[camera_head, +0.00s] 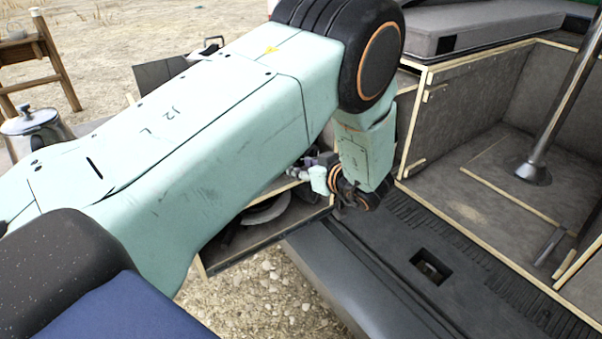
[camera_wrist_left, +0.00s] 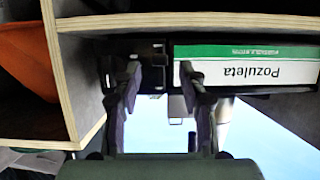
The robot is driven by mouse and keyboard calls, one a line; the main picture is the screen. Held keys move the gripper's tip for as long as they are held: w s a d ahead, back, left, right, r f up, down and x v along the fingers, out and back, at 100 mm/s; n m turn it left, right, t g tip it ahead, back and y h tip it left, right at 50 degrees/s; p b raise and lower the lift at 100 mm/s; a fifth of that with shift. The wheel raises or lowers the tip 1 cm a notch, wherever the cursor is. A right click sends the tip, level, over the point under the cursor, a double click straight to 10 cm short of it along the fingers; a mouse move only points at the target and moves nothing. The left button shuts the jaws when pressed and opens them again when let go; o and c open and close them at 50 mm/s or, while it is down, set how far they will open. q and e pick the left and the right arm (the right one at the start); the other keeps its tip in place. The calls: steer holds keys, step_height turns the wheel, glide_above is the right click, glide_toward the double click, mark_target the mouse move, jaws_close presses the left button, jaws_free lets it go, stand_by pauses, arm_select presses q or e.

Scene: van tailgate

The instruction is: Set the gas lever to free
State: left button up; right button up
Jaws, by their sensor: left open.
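My left gripper (camera_head: 303,168) reaches to the open drawer or shelf unit at the van's rear edge, partly hidden by my own arm. In the left wrist view my left gripper (camera_wrist_left: 160,80) is open, its two dark fingers apart. A small black fitting (camera_wrist_left: 153,68) shows between and behind the fingertips, under a wooden edge. I cannot tell whether it is the gas lever, or whether the fingers touch it. No lever can be made out in the head view. My right gripper is not in view.
A white and green box or label reading "Pozuleta" (camera_wrist_left: 245,70) appears upside down beside the right finger. A plywood shelf edge (camera_wrist_left: 190,22) crosses close by. An orange item (camera_wrist_left: 28,60) lies at left. A kettle (camera_head: 34,128) stands at the far left; the van floor (camera_head: 480,205) is right.

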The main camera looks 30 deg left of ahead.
arm_select(q)
steer(key=shift+x, duration=0.8)
steer(key=shift+d, duration=0.1)
steer(key=shift+d+r, duration=0.1)
steer(key=shift+c, duration=0.3)
steer(key=shift+c, duration=0.7)
jaws_close()
